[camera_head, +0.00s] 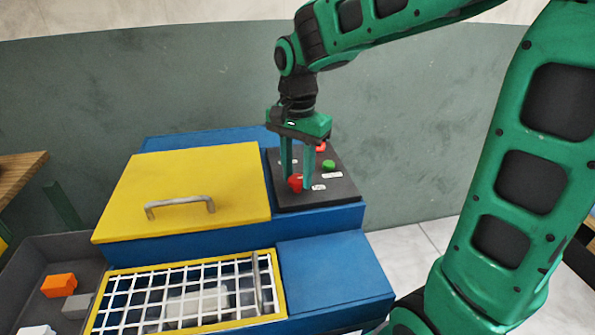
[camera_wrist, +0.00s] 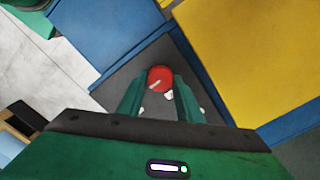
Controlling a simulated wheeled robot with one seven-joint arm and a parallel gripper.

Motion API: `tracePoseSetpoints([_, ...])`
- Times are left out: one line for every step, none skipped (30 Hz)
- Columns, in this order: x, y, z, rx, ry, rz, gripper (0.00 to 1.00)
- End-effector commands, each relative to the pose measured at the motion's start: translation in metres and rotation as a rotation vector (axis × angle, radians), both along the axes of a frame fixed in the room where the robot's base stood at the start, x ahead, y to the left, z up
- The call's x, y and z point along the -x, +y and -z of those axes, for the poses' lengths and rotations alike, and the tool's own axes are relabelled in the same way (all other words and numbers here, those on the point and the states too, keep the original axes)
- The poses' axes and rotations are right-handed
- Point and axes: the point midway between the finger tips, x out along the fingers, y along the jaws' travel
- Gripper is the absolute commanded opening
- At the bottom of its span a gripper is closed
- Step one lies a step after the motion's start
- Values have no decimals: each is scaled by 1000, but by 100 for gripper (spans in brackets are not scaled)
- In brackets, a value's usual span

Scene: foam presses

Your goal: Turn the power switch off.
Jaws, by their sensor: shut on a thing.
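A round red knob (camera_head: 295,182) sits at the near left of the dark control panel (camera_head: 340,192) on the blue machine. In the wrist view the red knob (camera_wrist: 160,78) shows a pale line across its face, slanted. My gripper (camera_head: 299,184) points down over the panel, with one finger on each side of this knob. The jaws (camera_wrist: 158,82) are closed on it in the wrist view. A green button (camera_head: 329,166) and another red button (camera_head: 321,146) sit farther back on the panel. White labels are too small to read.
A yellow lid (camera_head: 190,182) with a grey handle (camera_head: 180,206) lies left of the panel. A yellow-framed white grid (camera_head: 190,293) is in front. A grey bin (camera_head: 50,255) with an orange block (camera_head: 59,285) stands at the left. A wall is behind the machine.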

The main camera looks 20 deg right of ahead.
Motion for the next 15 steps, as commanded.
tracePoseSetpoints([1, 0, 0, 1, 3, -8, 10])
tracePoseSetpoints([1, 1, 0, 1, 3, -17, 10])
tracePoseSetpoints([1, 1, 0, 0, 4, -30, 10])
tracePoseSetpoints([1, 1, 0, 0, 4, -41, 10])
tracePoseSetpoints([1, 2, 0, 0, 4, -54, 10])
tracePoseSetpoints([1, 2, 0, 0, 4, -75, 10])
tracePoseSetpoints([1, 2, 0, 0, 4, -92, 10])
tracePoseSetpoints([1, 2, 0, 0, 4, -111, 10])
tracePoseSetpoints([1, 2, 0, -1, 4, -139, 10])
tracePoseSetpoints([1, 2, 0, -1, 4, -162, 10])
tracePoseSetpoints([2, 2, 0, -1, 4, -186, 10])
tracePoseSetpoints([2, 3, 0, -1, 4, -220, 10])
tracePoseSetpoints([2, 3, 0, -1, 4, -246, 10])
tracePoseSetpoints([2, 3, 0, -1, 4, -274, 10])
tracePoseSetpoints([2, 3, 0, -1, 5, -311, 10])
